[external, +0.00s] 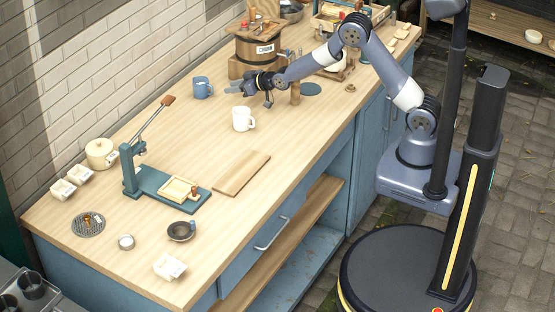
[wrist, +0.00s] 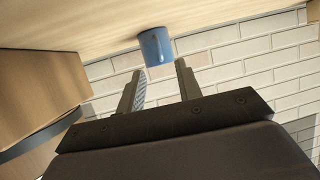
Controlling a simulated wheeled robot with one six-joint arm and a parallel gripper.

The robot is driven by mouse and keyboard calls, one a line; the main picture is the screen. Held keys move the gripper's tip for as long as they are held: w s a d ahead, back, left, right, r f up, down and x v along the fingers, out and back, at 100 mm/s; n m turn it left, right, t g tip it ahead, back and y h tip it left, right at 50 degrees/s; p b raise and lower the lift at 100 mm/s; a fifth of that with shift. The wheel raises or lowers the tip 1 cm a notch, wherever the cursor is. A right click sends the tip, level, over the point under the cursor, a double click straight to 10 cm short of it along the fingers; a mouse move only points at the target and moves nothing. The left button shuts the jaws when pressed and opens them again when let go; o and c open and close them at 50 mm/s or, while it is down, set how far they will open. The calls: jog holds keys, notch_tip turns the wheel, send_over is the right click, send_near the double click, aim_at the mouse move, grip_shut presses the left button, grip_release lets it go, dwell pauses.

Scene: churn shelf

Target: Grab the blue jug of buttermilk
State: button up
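The blue jug (external: 203,87) stands upright on the wooden counter near the brick wall. In the wrist view the blue jug (wrist: 155,46) appears upside down, just beyond the fingertips and roughly in line with the gap between them. My gripper (external: 232,89) is just right of the jug in the external view, low over the counter and pointing toward it. In the wrist view my gripper (wrist: 160,66) has its two fingers apart with nothing between them. The jug's contents cannot be seen.
A white mug (external: 243,119) stands close to my gripper on the near side. A wooden barrel churn (external: 240,66) stands behind the arm. A teal press (external: 152,184) and a wooden board (external: 241,173) lie toward the front. The counter left of the jug is clear.

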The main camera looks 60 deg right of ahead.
aim_at(204, 89)
jog(key=shift+r+p+x, duration=0.2)
jog(key=shift+p+x, duration=0.95)
jog(key=shift+x, duration=2.95)
jog(key=shift+w, duration=0.1)
grip_shut()
